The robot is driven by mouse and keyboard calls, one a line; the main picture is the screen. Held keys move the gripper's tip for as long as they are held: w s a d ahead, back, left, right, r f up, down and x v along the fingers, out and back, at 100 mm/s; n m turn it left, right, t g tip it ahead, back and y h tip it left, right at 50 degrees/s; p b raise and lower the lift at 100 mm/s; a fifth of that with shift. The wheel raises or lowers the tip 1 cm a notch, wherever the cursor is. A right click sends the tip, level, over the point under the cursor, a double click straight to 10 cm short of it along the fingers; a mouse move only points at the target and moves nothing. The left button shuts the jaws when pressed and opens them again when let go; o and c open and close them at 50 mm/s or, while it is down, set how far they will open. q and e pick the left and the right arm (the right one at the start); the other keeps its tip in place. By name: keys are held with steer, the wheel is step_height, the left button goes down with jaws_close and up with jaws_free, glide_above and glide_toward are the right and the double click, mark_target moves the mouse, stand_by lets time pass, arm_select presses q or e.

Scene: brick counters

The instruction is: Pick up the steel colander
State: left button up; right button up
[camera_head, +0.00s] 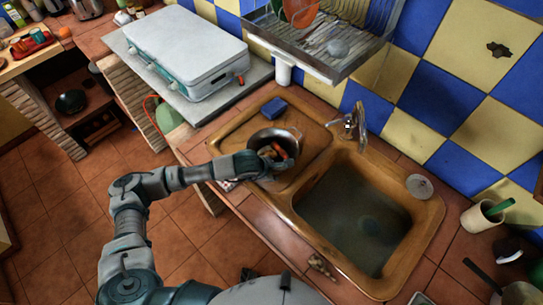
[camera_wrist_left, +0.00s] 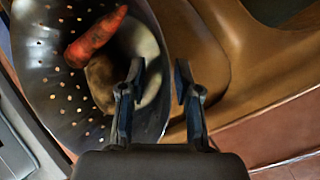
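The steel colander (camera_head: 270,134) sits on the brown drainboard left of the sink basin. It holds a carrot (camera_head: 280,151) and what look like potatoes. In the left wrist view the perforated colander wall (camera_wrist_left: 45,75) fills the left side, with the carrot (camera_wrist_left: 96,34) and pale round vegetables inside. My left gripper (camera_head: 258,163) is at the colander's near-left side. In the wrist view the left gripper (camera_wrist_left: 160,75) is open, its fingers apart on either side of the colander's right rim. Contact is unclear. My right gripper is not in view.
The brown sink (camera_head: 425,240) with murky water lies right of the colander. A blue sponge (camera_head: 274,108) is behind it. A dish rack (camera_head: 325,45) hangs above, and a pale suitcase-like box (camera_head: 185,45) stands back left.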

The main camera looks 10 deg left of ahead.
arm_select(q)
steer(key=shift+w+d+f, duration=0.1)
steer(key=shift+w+f, duration=0.05)
steer(key=shift+f, duration=0.1)
steer(key=shift+d, duration=0.15)
jaws_close()
steer(key=shift+r, duration=0.1)
